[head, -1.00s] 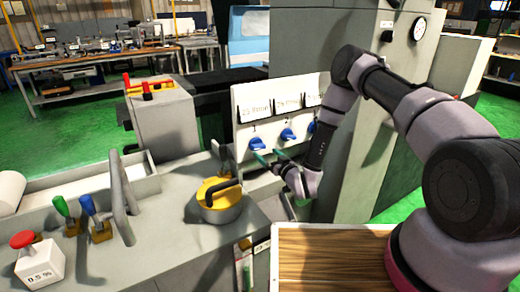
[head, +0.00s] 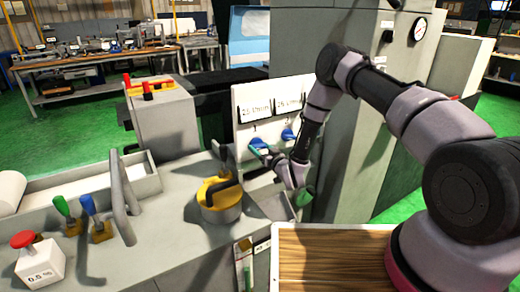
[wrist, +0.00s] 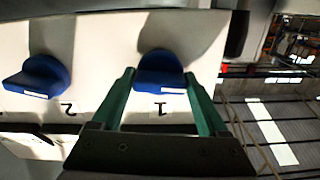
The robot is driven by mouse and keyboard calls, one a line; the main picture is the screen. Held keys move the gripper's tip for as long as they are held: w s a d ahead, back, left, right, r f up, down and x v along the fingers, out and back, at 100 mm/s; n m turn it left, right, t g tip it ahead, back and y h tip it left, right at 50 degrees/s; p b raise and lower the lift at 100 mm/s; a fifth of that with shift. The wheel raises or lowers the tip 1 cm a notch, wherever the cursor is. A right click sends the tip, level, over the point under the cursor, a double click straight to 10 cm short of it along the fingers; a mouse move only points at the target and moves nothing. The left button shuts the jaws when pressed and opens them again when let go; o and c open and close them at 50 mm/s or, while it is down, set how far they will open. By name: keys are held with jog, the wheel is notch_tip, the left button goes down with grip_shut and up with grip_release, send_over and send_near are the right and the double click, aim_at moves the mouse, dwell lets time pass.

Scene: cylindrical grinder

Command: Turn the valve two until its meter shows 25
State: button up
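The valve labelled 2 is a blue knob (wrist: 42,77) on the white panel, left of valve 1 in the wrist view. It also shows in the head view (head: 287,134), right of the knob at my gripper. The meter above it (head: 289,103) seems to read about 25 l/min, but the digits are blurred. My gripper (wrist: 160,78) has its green fingers apart, one on each side of the blue knob of valve 1 (wrist: 160,70). I cannot tell whether the fingertips touch that knob. In the head view my gripper (head: 262,152) is at the panel's left knob.
The left meter (head: 254,110) is above valve 1. My arm hides the panel's right part. A yellow-topped round part with a black handle (head: 219,195) stands left of my gripper. A wood-topped surface (head: 330,262) is in front.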

jog(key=shift+n, duration=1.6)
jog(key=o, duration=1.3)
jog(key=shift+c, duration=0.2)
jog(key=v, duration=1.1)
jog(key=shift+w, duration=0.1)
